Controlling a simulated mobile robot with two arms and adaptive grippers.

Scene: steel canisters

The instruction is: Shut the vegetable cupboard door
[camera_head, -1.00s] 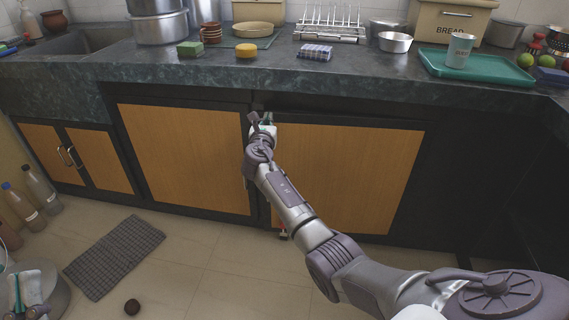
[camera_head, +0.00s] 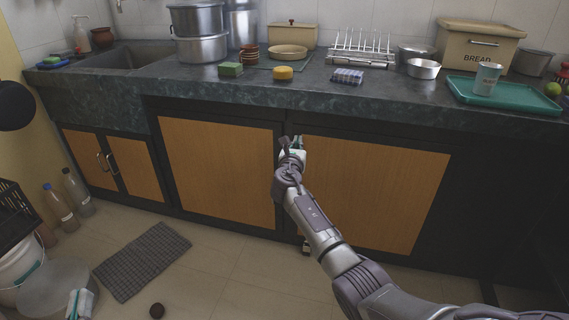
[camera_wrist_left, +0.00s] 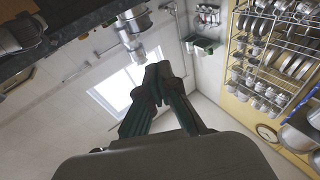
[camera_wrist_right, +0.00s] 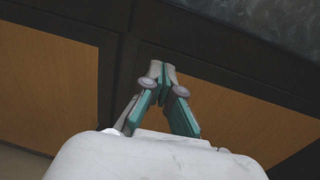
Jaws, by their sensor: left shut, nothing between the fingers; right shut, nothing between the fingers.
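Two wide wooden cupboard doors sit under the counter, a left door (camera_head: 215,170) and a right door (camera_head: 385,195). No label shows which one is the vegetable cupboard. Both look flush or nearly flush with the dark frame; a small gap cannot be ruled out. My right gripper (camera_head: 292,143) is shut and empty at the top of the seam between them. In the right wrist view its shut fingertips (camera_wrist_right: 160,70) are close to the dark frame; contact cannot be told.
The counter (camera_head: 270,95) above holds pots, a dish rack (camera_head: 362,50) and a teal tray (camera_head: 505,95). A smaller double-door cupboard (camera_head: 115,165) is at left. Bottles (camera_head: 60,205), a bucket (camera_head: 20,270), a mat (camera_head: 143,262) and a dark ball (camera_head: 157,311) are on the floor.

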